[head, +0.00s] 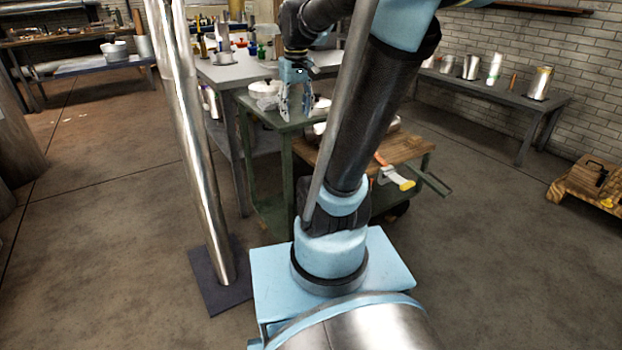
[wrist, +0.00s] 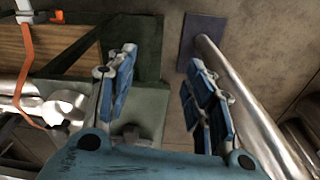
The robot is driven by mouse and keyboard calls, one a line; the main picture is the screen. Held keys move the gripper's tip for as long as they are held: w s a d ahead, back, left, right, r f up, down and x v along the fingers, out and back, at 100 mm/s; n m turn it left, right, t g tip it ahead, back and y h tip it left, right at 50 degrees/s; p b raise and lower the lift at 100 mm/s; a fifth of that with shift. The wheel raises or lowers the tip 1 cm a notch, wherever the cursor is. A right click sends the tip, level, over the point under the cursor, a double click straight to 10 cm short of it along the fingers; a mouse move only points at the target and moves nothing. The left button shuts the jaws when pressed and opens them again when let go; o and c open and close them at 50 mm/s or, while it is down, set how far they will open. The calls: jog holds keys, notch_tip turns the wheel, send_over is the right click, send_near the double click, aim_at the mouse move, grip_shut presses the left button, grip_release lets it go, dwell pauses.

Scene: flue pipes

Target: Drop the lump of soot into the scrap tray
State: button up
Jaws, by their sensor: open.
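My gripper (head: 295,115) is open, pointing down over the near end of a green cart (head: 278,118) in the head view. In the wrist view its two blue-padded fingers (wrist: 161,60) stand well apart with nothing held between them. A small dull grey shape (wrist: 130,132) shows low between the fingers, over the pale green cart top (wrist: 152,103); I cannot tell whether it is the lump of soot. I cannot make out the scrap tray in either view. My arm hides part of the cart in the head view.
A tall shiny pipe (head: 190,130) stands on a dark base plate (head: 222,285) left of the cart, and close right of the fingers in the wrist view (wrist: 255,115). White bowls (head: 262,88) sit behind.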

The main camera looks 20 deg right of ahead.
jog(key=s+f, duration=0.7)
jog(key=s, duration=0.2)
jog(key=shift+s+d+m+t, duration=0.2)
jog(key=shift+m+t, duration=0.1)
jog(key=shift+m, duration=0.5)
jog(key=s+f, duration=0.4)
jog(key=f, duration=0.1)
jog(key=s+f, duration=0.2)
jog(key=shift+s+d+f, duration=0.15)
jog(key=shift+d+f, duration=0.05)
jog(key=shift+f, duration=0.1)
jog(key=shift+c, duration=0.4)
jog(key=shift+s+f, duration=0.1)
jog(key=shift+f, duration=0.05)
jog(key=shift+c, duration=1.4)
jog(key=shift+a, duration=0.1)
